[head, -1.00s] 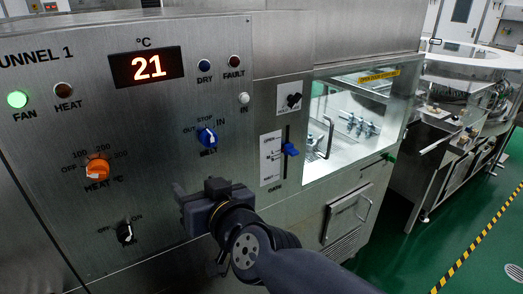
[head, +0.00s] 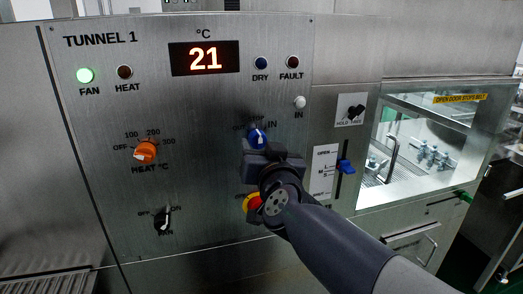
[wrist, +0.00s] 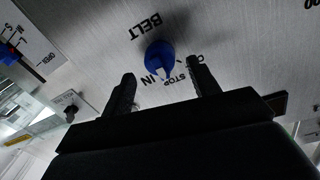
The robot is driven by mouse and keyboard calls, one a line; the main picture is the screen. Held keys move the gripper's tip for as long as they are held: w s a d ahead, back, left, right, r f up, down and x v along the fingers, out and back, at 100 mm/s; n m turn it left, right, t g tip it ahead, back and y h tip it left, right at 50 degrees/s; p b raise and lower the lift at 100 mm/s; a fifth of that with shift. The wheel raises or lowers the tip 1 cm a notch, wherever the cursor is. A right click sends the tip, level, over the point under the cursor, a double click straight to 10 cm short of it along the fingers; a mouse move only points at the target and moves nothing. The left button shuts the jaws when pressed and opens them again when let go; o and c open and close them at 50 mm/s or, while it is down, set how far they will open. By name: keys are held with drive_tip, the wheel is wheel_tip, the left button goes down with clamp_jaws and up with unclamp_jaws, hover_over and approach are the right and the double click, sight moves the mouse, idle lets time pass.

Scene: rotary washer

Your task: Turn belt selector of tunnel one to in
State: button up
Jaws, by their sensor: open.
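The blue belt selector knob (head: 258,138) is on the TUNNEL 1 panel, just above my gripper (head: 272,158) in the head view. In the wrist view the knob (wrist: 160,57) shows upside down, with the labels BELT, IN and STOP around it. Its white mark lies on the STOP/IN side; the exact position is hard to tell. My gripper (wrist: 160,70) is open and empty, with one finger to each side of the knob's line; contact cannot be made out. In the head view my gripper hides the BELT label.
The orange heat knob (head: 146,151) and the black fan switch (head: 163,220) are to the left. A red and yellow button (head: 251,202) is partly behind my arm. The blue gate lever (head: 345,167) is to the right, beside the glass door window (head: 420,145).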

drive_tip(key=shift+x, duration=1.05)
drive_tip(key=shift+s, duration=0.1)
drive_tip(key=shift+c, duration=0.4)
drive_tip(key=c, duration=0.9)
